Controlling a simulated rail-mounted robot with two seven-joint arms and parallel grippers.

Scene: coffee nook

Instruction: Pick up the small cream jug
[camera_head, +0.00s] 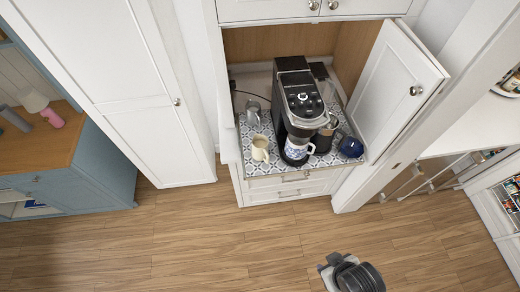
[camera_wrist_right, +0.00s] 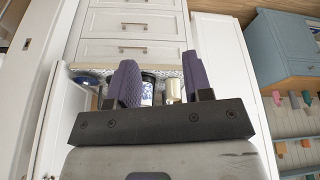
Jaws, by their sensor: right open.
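The small cream jug (camera_head: 260,147) stands on the patterned mat in the open coffee cupboard, at the front left of the coffee machine. In the right wrist view, part of a cream shape, likely the jug (camera_wrist_right: 173,91), shows between the fingers, well beyond them. My right gripper (camera_head: 333,264) is over the floor in front of the cupboard, apart from the jug. Its two purple fingers (camera_wrist_right: 160,78) are spread with nothing between them. My left gripper is in neither view.
The black coffee machine (camera_head: 295,95) holds a blue-and-white cup (camera_head: 296,149) at its front. A metal pitcher (camera_head: 253,110) stands behind the jug, and a dark blue mug (camera_head: 350,147) is at the right. The open cupboard door (camera_head: 397,85) bounds the right side. The floor in front is clear.

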